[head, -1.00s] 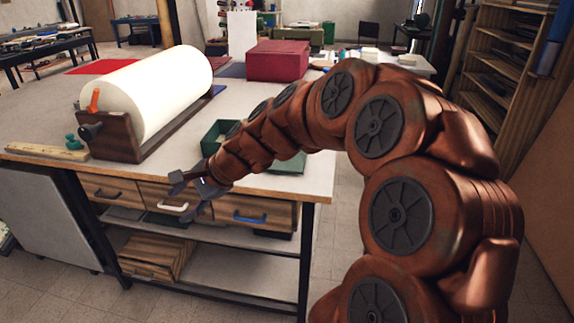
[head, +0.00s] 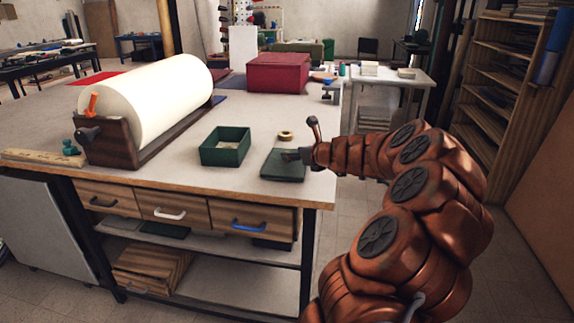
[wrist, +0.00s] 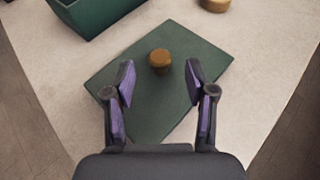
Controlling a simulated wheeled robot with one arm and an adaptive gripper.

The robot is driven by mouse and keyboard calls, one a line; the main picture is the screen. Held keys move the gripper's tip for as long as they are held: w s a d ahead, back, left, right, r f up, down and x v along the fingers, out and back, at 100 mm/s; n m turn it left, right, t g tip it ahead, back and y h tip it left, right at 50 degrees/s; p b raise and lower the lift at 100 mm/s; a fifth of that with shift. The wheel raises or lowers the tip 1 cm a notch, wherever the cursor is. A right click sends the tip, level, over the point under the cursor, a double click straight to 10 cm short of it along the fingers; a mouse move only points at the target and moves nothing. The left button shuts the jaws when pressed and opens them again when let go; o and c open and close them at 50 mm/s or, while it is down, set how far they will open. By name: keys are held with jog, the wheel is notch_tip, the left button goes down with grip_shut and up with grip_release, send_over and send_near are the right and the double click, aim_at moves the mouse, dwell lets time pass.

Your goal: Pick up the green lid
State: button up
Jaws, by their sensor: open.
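The green lid (head: 284,168) lies flat on the worktable near its front right corner. In the wrist view the lid (wrist: 157,111) is a flat dark green panel with a round brass-coloured knob (wrist: 159,61) near its middle. My gripper (wrist: 160,76) is open and empty over the lid. Its two purple-padded fingers are on the left and right of the knob, apart from it, with the knob slightly beyond the tips. In the head view my gripper (head: 299,143) reaches in from the right over the lid, hiding the knob.
An open green box (head: 225,147) stands left of the lid and a tape roll (head: 286,135) lies behind it. A large white roll (head: 150,95) on a wooden stand is further left. A red box (head: 278,74) stands behind. The table edge is close to the lid.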

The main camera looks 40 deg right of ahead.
jog(key=shift+f+x, duration=0.1)
jog(key=shift+x, duration=1.2)
jog(key=shift+f+x, duration=0.15)
jog(key=shift+x, duration=1.1)
jog(key=shift+s, duration=0.1)
jog(key=shift+c, duration=0.2)
grip_shut()
